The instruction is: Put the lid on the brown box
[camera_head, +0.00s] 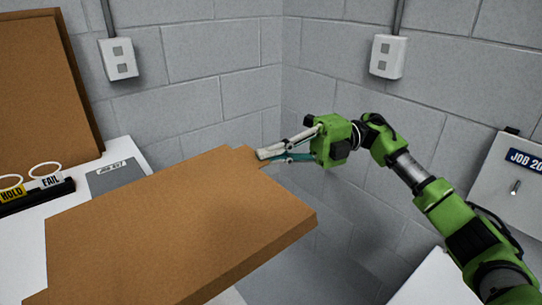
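A wide, thick brown slab (180,235), which looks like the lid, fills the lower middle of the view. It is tilted and reaches past the white tabletop. My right gripper (262,156) comes in from the right, with its fingers closed at a small tab on the slab's far corner. The exact contact is small and hard to see. A second tall brown panel (40,95) stands at the far left; I cannot tell whether it is part of the brown box. No open box interior shows. My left gripper is not in view.
A white table (125,152) runs along the left, with a grey job plate (117,176) and a black rack of HOLD and FAIL tags (35,195). Grey block walls meet in a corner behind. A light grey wall cabinet (500,195) is at right.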

